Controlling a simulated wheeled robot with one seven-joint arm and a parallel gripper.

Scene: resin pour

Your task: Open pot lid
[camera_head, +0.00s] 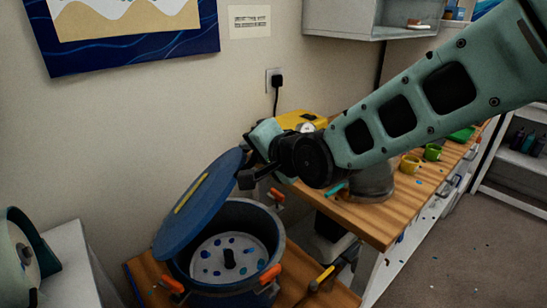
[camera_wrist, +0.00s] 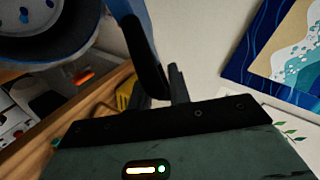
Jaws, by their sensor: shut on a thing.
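The pot (camera_head: 228,265) is a dark blue round vessel with orange clamps, standing on a wooden surface at the lower middle of the head view. Its inside shows a pale plate with blue dots and a dark central post. The blue lid (camera_head: 200,205) is tilted up steeply at the pot's left side, leaving the opening exposed. My gripper (camera_head: 250,172) is at the lid's raised upper right edge, shut on it.
A wooden workbench (camera_head: 375,217) stands right of the pot, with a yellow machine (camera_head: 300,120) and green and yellow cups (camera_head: 410,164). The wall with a blue framed picture (camera_head: 130,50) is behind the pot. A white surface (camera_head: 70,265) is at left. Open floor lies right.

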